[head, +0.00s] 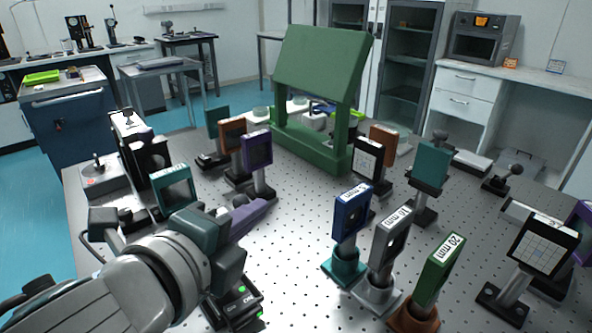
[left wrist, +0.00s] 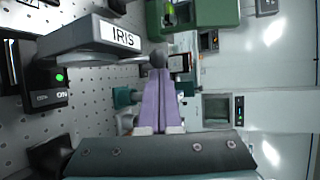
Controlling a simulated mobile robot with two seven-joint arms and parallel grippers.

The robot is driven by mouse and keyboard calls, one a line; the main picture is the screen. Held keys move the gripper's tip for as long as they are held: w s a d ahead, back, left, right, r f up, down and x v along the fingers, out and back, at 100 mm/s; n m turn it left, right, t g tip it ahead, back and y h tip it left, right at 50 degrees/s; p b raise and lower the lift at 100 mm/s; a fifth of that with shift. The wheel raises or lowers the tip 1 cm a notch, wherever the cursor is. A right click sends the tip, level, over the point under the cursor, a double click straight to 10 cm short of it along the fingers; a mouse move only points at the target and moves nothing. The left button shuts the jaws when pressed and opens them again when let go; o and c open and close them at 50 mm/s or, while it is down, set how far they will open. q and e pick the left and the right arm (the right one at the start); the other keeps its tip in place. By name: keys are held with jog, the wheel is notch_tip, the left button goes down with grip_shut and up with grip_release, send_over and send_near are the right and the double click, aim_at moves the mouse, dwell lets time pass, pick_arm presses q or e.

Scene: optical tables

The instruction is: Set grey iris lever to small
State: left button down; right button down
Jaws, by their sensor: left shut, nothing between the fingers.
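The grey iris housing (left wrist: 95,38) carries a white IRIS label in the left wrist view. Its thin lever (left wrist: 135,60) sticks out to the right and ends in a dark round knob (left wrist: 158,60). My left gripper (left wrist: 158,72) has purple fingers, shut and empty, with the tips right at the knob; I cannot tell whether they touch it. In the head view my left gripper (head: 264,204) reaches over the table from the lower left. I cannot make out the iris there; my arm covers that area. My right gripper is not in view.
A dark box (head: 238,305) with green lights stands beside my left wrist. Blue 5 mm (head: 351,212), grey 10 mm (head: 388,243) and green 20 mm (head: 436,270) plates stand to the right. A green slanted stand (head: 320,65) is behind. The perforated tabletop (head: 290,235) is bare mid-table.

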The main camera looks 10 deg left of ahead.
pick_arm(q)
jog(key=shift+s+a+r+t+b, duration=0.15)
jog(key=shift+s+a+t+b, duration=0.15)
jog(key=shift+t+b, duration=0.3)
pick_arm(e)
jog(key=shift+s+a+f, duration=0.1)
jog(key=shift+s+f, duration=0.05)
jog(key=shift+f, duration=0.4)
